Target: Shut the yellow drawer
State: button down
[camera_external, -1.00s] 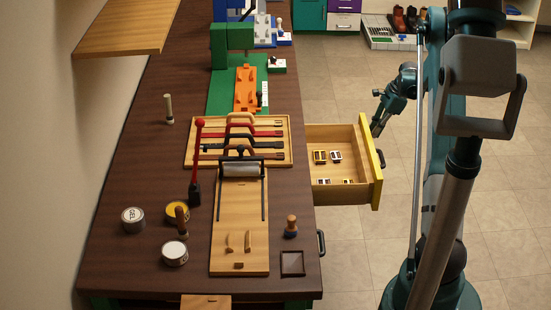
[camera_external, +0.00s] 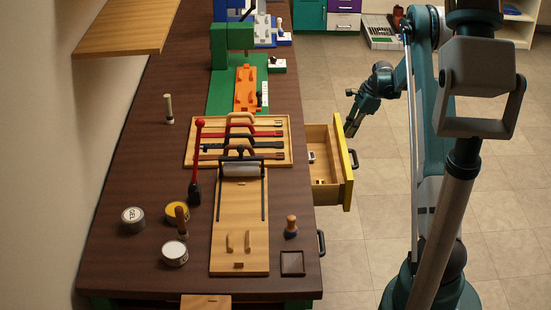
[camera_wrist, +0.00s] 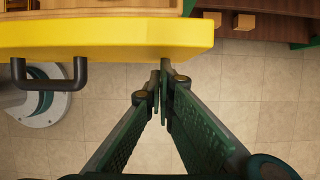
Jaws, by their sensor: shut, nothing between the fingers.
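The yellow drawer (camera_external: 346,162) sticks out from the right side of the workbench, partly open. Its wooden inside (camera_external: 323,168) shows, with a small pale item (camera_external: 311,157) near the bench side. In the wrist view its yellow front (camera_wrist: 110,38) spans the top left, with a dark handle (camera_wrist: 50,78). My gripper (camera_external: 352,128) is at the far end of the drawer front, beside its outer face. In the wrist view my gripper (camera_wrist: 163,88) is shut and empty, its tips just below the yellow front's edge and right of the handle. I cannot tell whether they touch.
The workbench (camera_external: 140,215) carries a wooden tool board (camera_external: 190,155), a red-knobbed lever (camera_external: 198,150), and several tins. Another dark handle (camera_external: 321,242) sticks out from the bench nearer the camera. The tiled floor (camera_external: 385,200) right of the drawer is clear.

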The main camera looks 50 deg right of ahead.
aim_at(308, 132)
jog(key=w+a, duration=1.2)
jog(key=shift+w+a, duration=0.15)
jog(key=shift+a, duration=0.05)
jog(key=shift+s+d, duration=0.35)
jog(key=shift+d, duration=0.05)
jog(key=s+d, duration=0.2)
jog(key=shift+s+d+b, duration=0.2)
jog(key=shift+d+b, duration=0.1)
jog(key=p+v, duration=0.2)
jog(key=v, duration=0.8)
jog(key=shift+s+d, duration=0.1)
jog(key=shift+s, duration=0.05)
